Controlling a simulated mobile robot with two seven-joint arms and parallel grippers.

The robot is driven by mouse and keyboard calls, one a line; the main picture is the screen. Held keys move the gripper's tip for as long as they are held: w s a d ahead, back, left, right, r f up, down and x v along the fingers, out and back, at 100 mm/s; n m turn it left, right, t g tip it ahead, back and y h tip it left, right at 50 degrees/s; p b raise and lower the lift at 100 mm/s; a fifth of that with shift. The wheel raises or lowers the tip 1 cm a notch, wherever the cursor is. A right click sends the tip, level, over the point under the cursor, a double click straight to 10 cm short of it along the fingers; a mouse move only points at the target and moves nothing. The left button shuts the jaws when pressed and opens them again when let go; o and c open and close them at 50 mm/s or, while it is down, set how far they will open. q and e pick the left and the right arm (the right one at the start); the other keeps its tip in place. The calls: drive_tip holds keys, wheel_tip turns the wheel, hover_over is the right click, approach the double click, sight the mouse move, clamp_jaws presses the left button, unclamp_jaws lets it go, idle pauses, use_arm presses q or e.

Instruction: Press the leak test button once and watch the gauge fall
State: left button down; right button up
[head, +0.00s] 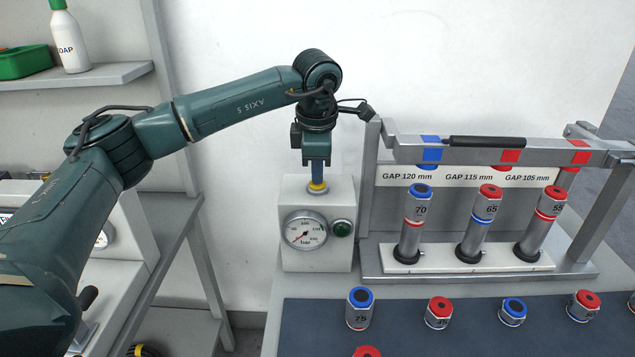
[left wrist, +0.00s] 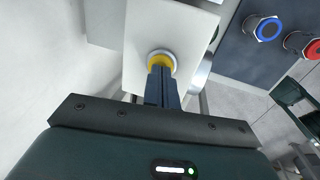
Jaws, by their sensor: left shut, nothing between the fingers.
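The leak tester is a white box (head: 316,262) with a round gauge (head: 305,231) and a dark green lamp (head: 341,229) on its front. The gauge's red needle seems to point to the lower left; its exact reading is too small to tell. A yellow button (head: 318,188) in a pale ring sits on the box's top. My left gripper (head: 317,180) points straight down, shut and empty, with its fingertips at the button. In the left wrist view the fingertips (left wrist: 161,72) cover part of the yellow button (left wrist: 158,58). Whether it is pushed down cannot be told. My right gripper is not in view.
A metal rack (head: 470,268) with several upright cylinders under a gap bar stands right of the box. More red- and blue-capped pieces stand on the dark mat (head: 400,340) in front. A shelf (head: 100,76) with a soap bottle (head: 69,38) is at the upper left.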

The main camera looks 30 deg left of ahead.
use_arm(q)
drive_tip(key=shift+f, duration=0.25)
drive_tip(key=p+v, duration=0.4)
drive_tip(key=v, duration=0.3)
idle(0.3)
drive_tip(key=w+p+v, duration=0.1)
drive_tip(key=p+v, duration=0.4)
drive_tip(key=v, duration=0.1)
drive_tip(key=shift+a, duration=0.25)
drive_tip(key=shift+w+r, duration=0.1)
drive_tip(key=shift+w, duration=0.05)
idle(5.8)
